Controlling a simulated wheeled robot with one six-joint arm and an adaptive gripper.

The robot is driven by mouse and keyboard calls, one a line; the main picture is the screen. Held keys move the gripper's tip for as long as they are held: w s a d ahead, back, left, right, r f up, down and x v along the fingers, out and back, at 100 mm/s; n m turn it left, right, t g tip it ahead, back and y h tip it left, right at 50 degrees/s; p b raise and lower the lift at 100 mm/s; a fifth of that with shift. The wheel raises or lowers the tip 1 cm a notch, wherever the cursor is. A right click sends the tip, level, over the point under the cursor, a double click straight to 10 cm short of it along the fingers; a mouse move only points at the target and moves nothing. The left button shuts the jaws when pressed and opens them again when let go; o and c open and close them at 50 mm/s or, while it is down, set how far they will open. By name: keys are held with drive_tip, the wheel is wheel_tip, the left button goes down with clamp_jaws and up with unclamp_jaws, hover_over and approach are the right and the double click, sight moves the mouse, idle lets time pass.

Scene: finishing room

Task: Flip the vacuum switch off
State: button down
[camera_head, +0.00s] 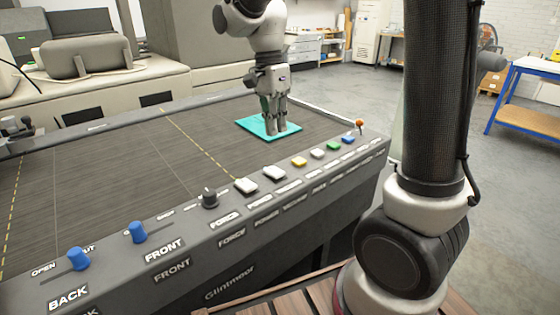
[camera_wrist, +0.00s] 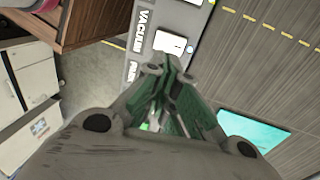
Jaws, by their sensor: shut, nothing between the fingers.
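The vacuum switch (camera_wrist: 172,42) is a white rocker beside the printed word VACUUM in the wrist view. In the head view, it appears to be one of two white rockers (camera_head: 274,173) on the front control panel; the small labels there are hard to read. I cannot tell which way it is tipped. My gripper (camera_head: 276,130) is shut and empty, pointing down, and overlaps the teal sheet in the head view. In the wrist view, my fingertips (camera_wrist: 167,72) appear just below the switch in the picture, with no clear contact.
The panel (camera_head: 190,232) also carries blue knobs (camera_head: 137,231), a black knob (camera_head: 209,198), a yellow button (camera_head: 299,161), a green button (camera_head: 333,146) and an orange-topped switch (camera_head: 359,124). The teal sheet (camera_head: 250,124) lies on the dark bed (camera_head: 110,172), which is otherwise largely clear.

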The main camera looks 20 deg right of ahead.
sight(281, 171)
drive_tip(key=f, duration=0.3)
drive_tip(key=s+f, duration=0.1)
drive_tip(key=f, duration=0.6)
drive_tip(key=shift+s+d, duration=0.25)
